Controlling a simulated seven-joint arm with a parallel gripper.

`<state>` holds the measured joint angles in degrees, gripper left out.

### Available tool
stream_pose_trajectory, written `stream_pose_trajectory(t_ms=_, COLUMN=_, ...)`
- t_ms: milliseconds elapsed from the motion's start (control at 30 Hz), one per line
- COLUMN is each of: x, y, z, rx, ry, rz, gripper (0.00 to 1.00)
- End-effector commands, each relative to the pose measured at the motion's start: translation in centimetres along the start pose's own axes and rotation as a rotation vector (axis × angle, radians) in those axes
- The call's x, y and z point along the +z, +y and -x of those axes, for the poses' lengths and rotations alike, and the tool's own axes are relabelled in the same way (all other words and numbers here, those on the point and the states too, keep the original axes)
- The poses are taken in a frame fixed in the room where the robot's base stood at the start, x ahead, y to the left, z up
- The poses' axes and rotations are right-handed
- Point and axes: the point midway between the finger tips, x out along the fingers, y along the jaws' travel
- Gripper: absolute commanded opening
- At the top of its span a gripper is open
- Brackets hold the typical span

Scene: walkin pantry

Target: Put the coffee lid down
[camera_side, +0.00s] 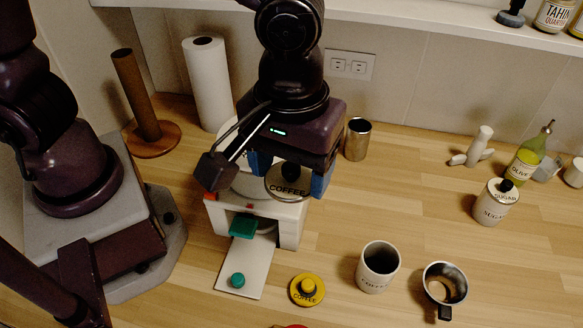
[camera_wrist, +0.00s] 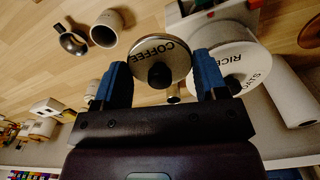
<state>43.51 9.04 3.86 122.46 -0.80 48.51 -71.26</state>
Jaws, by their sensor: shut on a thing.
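My gripper (camera_side: 290,178) has blue fingers and is shut on the coffee lid (camera_side: 287,190), a silver disc with a black knob, marked COFFEE. The lid is held in the air, in front of and above the white appliance. In the wrist view the lid (camera_wrist: 152,58) shows between the two fingers. An open white canister with a dark inside, the coffee canister (camera_side: 373,281), stands upright on the counter to the right; its label is only partly readable. It also shows in the wrist view (camera_wrist: 103,36).
A white appliance (camera_side: 292,216) with a green part and a pale board (camera_side: 240,278) stands below my gripper. A metal pitcher (camera_side: 458,284), sugar canister (camera_side: 490,212) and oil bottle (camera_side: 524,162) stand right. A tin (camera_side: 357,142) stands behind. Bare counter (camera_side: 410,200) lies between them.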

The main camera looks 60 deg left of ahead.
Motion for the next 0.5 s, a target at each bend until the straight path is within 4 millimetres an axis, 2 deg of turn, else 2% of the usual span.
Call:
stream_pose_trajectory(t_ms=367, x=-0.2, y=-0.1, z=0.0, rx=-0.001, ry=0.000, rz=0.008, gripper=0.43)
stream_pose_trajectory(t_ms=500, x=-2.4, y=-0.1, z=-1.7, rx=-0.004, ry=-0.001, rz=0.069, gripper=0.43)
